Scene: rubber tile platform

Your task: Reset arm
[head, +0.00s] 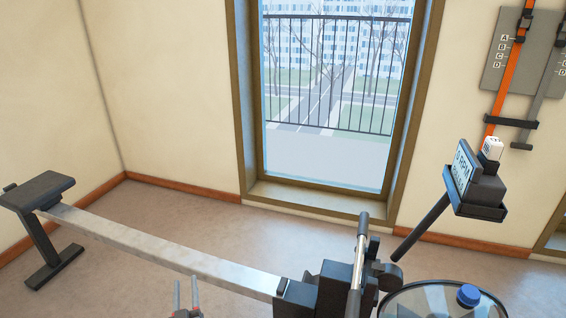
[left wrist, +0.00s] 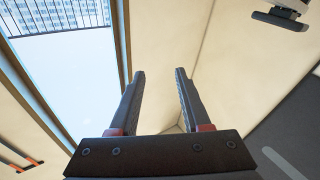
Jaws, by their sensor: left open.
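My left gripper (head: 186,296) shows at the bottom edge of the head view, in front of the rowing machine's rail. Its two fingers point up and stand apart with nothing between them. In the left wrist view the same gripper (left wrist: 160,75) is open and empty, its dark fingers pointing toward the wall corner. The rest of the left arm is below the head view. My right gripper is not in either view.
A rowing machine's pale rail (head: 160,245) runs from a dark seat (head: 38,190) to a dark body (head: 335,288). A monitor (head: 475,180) stands right, near a round tank with a blue cap (head: 468,295). A window (head: 325,100) and a wall panel (head: 527,55) are behind.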

